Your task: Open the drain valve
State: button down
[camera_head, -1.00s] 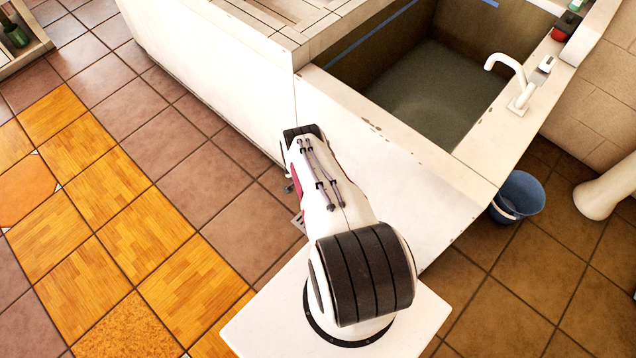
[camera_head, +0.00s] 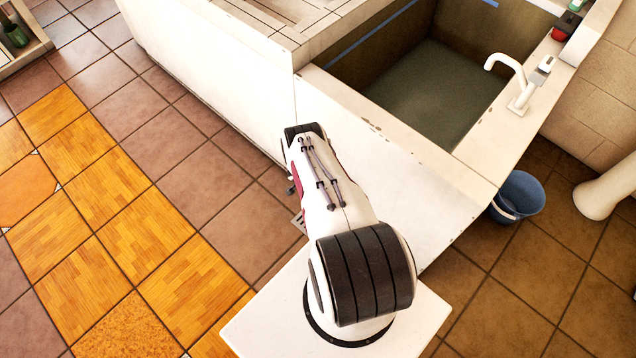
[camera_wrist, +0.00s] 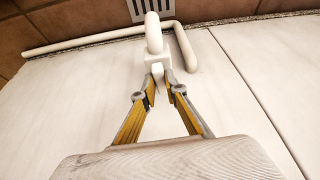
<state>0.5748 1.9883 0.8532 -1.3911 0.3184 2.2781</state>
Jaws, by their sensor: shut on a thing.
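My gripper (camera_wrist: 160,84), with yellow and grey fingers, is shut on the lower part of the valve. In the head view my own arm hides the valve and the fingertips. The basin (camera_head: 372,100) holds grey-green water (camera_head: 435,95). I cannot tell from these views how far the valve is turned.
A white pipe (camera_wrist: 85,40) runs along the wall's foot, near a floor grate (camera_wrist: 140,8). A white tap (camera_head: 518,85) stands on the basin's right rim. A blue bucket (camera_head: 518,195) stands on the floor at right. Tiled floor (camera_head: 165,150) left of the basin is clear.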

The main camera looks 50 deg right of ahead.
jog(key=shift+s+n+t, duration=0.2)
jog(key=shift+n+t, duration=0.5)
jog(key=shift+n, duration=1.3)
jog(key=shift+s+d+n+t+y, duration=0.15)
jog(key=shift+n+t+y, duration=0.3)
jog(key=shift+n, duration=0.95)
jog(key=c, duration=2.1)
grip_release()
jog(key=shift+w+m+g+h, duration=0.2)
jog(key=shift+m+g, duration=0.25)
jog(key=shift+m, duration=0.8)
jog(key=shift+w+m+g+h, duration=0.15)
jog(key=shift+m+g, duration=0.25)
jog(key=shift+m, duration=0.85)
